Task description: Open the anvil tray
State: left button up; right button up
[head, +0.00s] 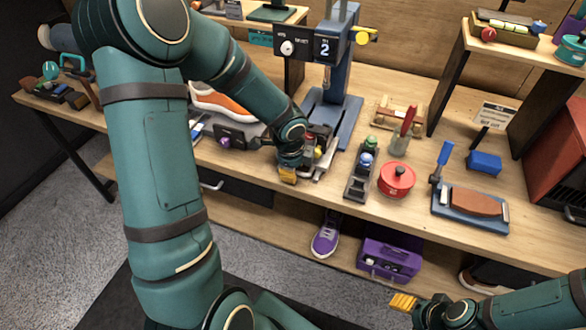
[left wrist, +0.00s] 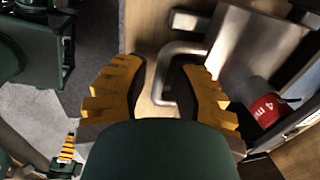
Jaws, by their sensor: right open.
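The anvil tray is a grey metal piece (left wrist: 262,55) with a bent bar handle (left wrist: 162,80) in the left wrist view. In the head view, part of its grey metal (head: 326,162) shows at the foot of the blue press (head: 333,100), mostly hidden by my left gripper. My left gripper (head: 288,175) is at the tray's front. In the left wrist view its yellow-padded fingers (left wrist: 158,95) are apart, with the handle between them; I cannot tell whether they touch it. My right gripper (head: 402,302) is open and empty, low in front of the bench.
A red round tin (head: 396,180), a black holder with green and blue knobs (head: 360,182) and a blue board with a brown block (head: 472,205) stand right of the press. An orange and white sneaker (head: 218,102) lies left. A purple box (head: 390,260) sits on the lower shelf.

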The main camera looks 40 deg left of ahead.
pick_arm(q)
notch_tip(320, 180, up, 12)
jog(key=s, duration=0.2)
jog(key=shift+d+f, duration=0.2)
jog(key=shift+d, duration=0.1)
jog(key=shift+s+f, duration=0.1)
pick_arm(e)
jog(key=shift+s, duration=0.1)
